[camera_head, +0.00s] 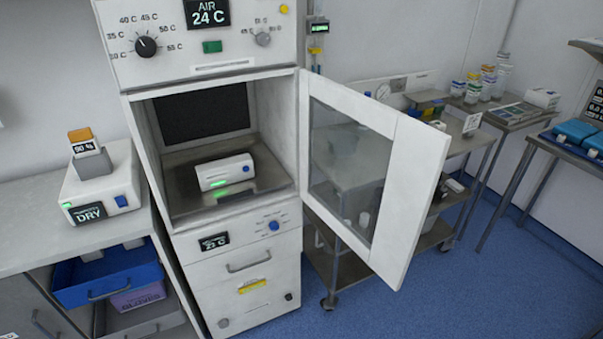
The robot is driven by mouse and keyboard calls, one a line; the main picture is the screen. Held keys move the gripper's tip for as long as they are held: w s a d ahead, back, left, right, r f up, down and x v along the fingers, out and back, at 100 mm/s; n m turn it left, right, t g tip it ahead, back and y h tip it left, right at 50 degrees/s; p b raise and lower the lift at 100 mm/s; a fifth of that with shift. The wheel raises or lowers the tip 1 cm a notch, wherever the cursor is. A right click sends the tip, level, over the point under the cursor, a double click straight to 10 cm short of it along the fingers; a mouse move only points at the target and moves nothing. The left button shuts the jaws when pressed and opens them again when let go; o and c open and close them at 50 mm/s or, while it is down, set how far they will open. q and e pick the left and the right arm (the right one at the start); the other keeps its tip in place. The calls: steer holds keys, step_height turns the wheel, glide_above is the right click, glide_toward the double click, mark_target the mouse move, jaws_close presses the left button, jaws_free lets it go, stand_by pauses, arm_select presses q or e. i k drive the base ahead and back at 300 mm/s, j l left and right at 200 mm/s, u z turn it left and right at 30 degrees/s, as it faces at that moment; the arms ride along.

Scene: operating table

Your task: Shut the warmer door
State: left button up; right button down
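The warmer (211,250) is a tall white cabinet left of centre in the head view. Its door (423,165), white-framed with a see-through window, stands wide open. The door is hinged on the cabinet's right side and swings out to the right and toward me. Inside the open chamber, a white device (224,170) with a green light and a blue button rests on the chamber floor. Neither of my grippers is in view.
A steel cart (465,140) with bottles stands behind the door. On the left, a counter (30,232) holds a white dryer unit (102,186), above an open blue drawer (108,275). Blue floor (480,290) is clear at the lower right.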

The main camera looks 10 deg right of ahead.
mark_target(420, 151)
steer(key=i+l+u, duration=0.1)
steer(key=u, duration=0.3)
steer(key=l+u, duration=0.4)
steer(key=i+l+u, duration=0.1)
steer(key=u, duration=0.3)
steer(key=l+u, duration=0.4)
steer(key=l, duration=1.25)
steer(key=k+l, duration=0.15)
steer(key=l, duration=1.1)
